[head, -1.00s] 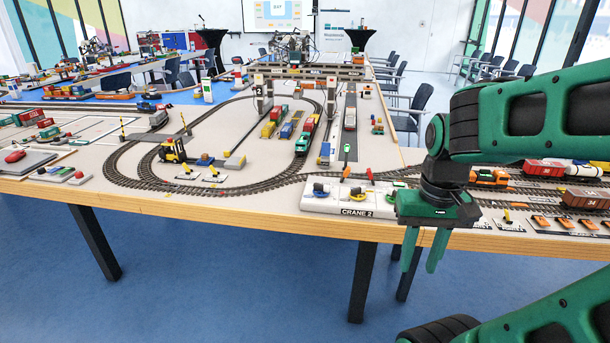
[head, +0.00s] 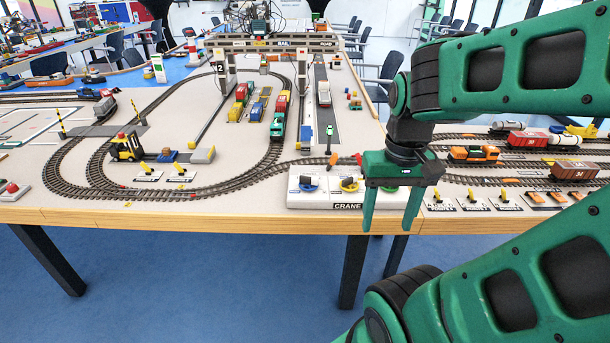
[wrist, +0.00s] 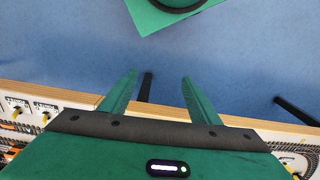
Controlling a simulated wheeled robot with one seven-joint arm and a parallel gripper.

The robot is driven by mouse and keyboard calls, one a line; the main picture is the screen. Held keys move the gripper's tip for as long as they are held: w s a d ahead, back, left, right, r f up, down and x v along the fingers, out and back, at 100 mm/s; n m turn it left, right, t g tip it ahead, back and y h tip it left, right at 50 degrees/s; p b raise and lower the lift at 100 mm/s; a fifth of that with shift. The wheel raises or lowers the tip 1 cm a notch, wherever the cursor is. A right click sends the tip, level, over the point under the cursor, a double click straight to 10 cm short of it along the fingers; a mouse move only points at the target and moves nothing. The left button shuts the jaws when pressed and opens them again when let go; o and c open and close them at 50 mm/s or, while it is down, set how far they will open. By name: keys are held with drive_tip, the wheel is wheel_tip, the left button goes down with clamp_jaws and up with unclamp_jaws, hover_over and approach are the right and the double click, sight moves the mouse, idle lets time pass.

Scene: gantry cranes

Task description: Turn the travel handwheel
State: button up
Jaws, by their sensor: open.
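The white control panel (head: 325,201) marked "CRANE" stands at the table's front edge in the head view. It carries a blue handwheel (head: 308,184) at the left and a yellow handwheel (head: 349,185) in the middle. Its right end, where a third wheel would sit, is mostly hidden behind my gripper. I cannot read which wheel is the travel one. My gripper (head: 386,226) is open and empty, fingers pointing down, in front of the panel's right end. In the wrist view the open fingers (wrist: 159,80) have only floor and table edge between them.
Tracks with an orange locomotive (head: 474,154) and wagons lie to the right. Small yellow levers (head: 473,198) line the front edge there. The gantry crane (head: 275,43) stands at the back.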

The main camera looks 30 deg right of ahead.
drive_tip(key=shift+o, duration=0.7)
drive_tip(key=w+d+m+t+h, duration=0.1)
drive_tip(key=w+d+h, duration=0.1)
drive_tip(key=w, duration=1.3)
drive_tip(key=shift+w+d+r+m, duration=0.2)
drive_tip(key=shift+d+r+m, duration=0.25)
drive_tip(key=shift+d, duration=0.25)
drive_tip(key=m+t+h, duration=0.1)
drive_tip(key=m+t, duration=0.1)
approach(308, 177)
drive_tip(key=shift+n, duration=0.25)
drive_tip(key=x, duration=0.8)
drive_tip(key=shift+f, duration=0.15)
drive_tip(key=shift+w, duration=0.1)
drive_tip(key=c, duration=1.1)
